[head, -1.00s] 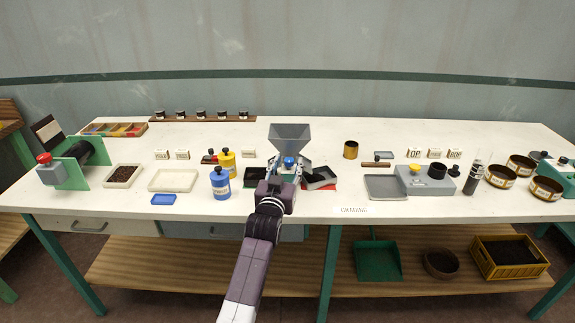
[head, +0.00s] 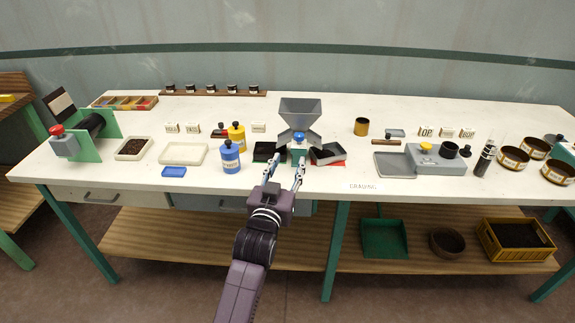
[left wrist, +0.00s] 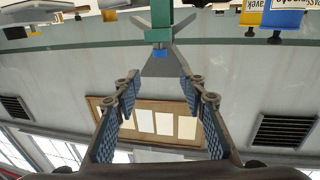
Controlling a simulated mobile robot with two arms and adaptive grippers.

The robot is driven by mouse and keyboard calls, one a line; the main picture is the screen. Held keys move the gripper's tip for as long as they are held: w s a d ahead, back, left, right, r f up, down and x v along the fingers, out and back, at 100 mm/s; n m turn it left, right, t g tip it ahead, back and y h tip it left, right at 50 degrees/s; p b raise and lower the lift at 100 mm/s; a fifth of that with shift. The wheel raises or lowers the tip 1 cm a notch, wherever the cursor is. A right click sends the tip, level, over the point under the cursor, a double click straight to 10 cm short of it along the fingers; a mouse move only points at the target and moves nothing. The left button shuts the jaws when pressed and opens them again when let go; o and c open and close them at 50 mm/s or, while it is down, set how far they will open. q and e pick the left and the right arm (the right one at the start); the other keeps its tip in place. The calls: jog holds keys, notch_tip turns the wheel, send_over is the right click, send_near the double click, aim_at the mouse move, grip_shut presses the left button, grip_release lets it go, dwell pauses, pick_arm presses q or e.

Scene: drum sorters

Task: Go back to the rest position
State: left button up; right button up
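My left gripper (head: 284,174) is open and empty in the head view, at the front edge of the white table (head: 350,112). Its fingers point toward a grey hopper (head: 300,114) with a blue knob (head: 298,137), and stand apart from it. In the left wrist view, the left gripper's two blue-padded fingers (left wrist: 156,100) are spread with nothing between them. The hopper (left wrist: 166,65) appears upside down there beyond the fingertips. My right gripper is not in view.
A blue bottle (head: 230,158) and a white tray (head: 183,153) stand left of the gripper. Black trays (head: 327,154) flank the hopper's base. A grey scale (head: 437,158) stands to the right. A shelf with a green dustpan (head: 384,240) and a yellow crate (head: 517,243) lies below.

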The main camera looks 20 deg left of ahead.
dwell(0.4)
